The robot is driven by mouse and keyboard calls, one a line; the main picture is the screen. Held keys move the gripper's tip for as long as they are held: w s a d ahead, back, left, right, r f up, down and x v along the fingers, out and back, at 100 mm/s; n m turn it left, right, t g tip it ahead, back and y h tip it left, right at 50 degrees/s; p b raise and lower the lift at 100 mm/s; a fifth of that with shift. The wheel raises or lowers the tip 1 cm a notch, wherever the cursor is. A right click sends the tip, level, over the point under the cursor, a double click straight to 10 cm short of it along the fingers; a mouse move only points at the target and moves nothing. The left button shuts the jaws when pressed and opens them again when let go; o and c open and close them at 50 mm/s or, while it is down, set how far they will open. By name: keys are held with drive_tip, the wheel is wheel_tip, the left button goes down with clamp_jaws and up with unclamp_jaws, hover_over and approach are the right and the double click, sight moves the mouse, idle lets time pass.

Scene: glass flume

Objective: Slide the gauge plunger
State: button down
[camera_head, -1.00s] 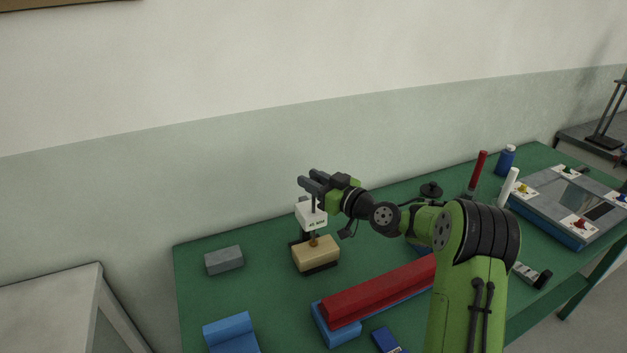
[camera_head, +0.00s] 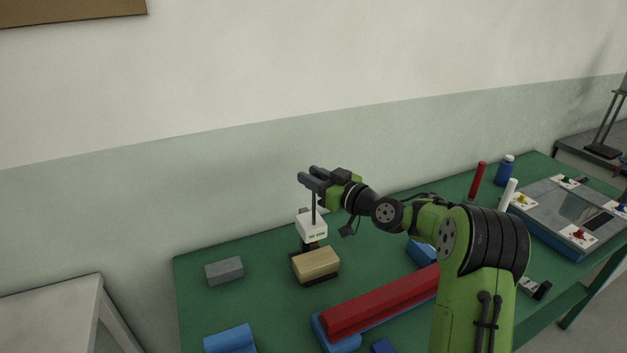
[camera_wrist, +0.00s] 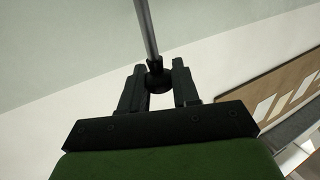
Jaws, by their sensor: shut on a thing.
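The gauge is a small white block (camera_head: 311,227) with dark lettering, on a dark stand just behind a tan block. A thin dark plunger rod (camera_head: 313,206) rises from the white block to my gripper (camera_head: 311,178). My gripper is above the gauge, level and pointing left, shut on the plunger's top. In the wrist view, a dark round knob (camera_wrist: 157,80) sits between my two fingers, with a grey rod (camera_wrist: 146,25) running from it to the top edge. The plunger's lower end is not clearly visible.
The tan block (camera_head: 316,263) sits on a dark base in front of the gauge. A grey block (camera_head: 224,270) lies to the left. A long red bar (camera_head: 380,303) on blue supports lies in front on the green table. The wall is behind.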

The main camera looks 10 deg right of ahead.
drive_tip(key=c, duration=0.9)
unclamp_jaws()
drive_tip(key=b+v, duration=0.2)
drive_tip(key=v, duration=1.4)
drive_tip(key=shift+w, duration=0.1)
drive_tip(key=s+a+f+g+h+p, duration=0.1)
drive_tip(key=s+a+g+h, duration=0.2)
drive_tip(key=a, duration=0.4)
drive_tip(key=s+a+f+g+h+p, duration=0.1)
drive_tip(key=s+a+g, duration=0.3)
drive_tip(key=s+a, duration=0.15)
drive_tip(key=s+d+m+g+h, duration=0.1)
drive_tip(key=s+m+h, duration=0.2)
drive_tip(key=s, duration=0.7)
drive_tip(key=s+d+m+g+h+p, duration=0.1)
drive_tip(key=s+d+m+h, duration=0.1)
drive_tip(key=s, duration=0.8)
drive_tip(key=shift+d+f+m+h, duration=0.25)
drive_tip(key=shift+f+m+h, duration=0.2)
drive_tip(key=shift+m, duration=0.45)
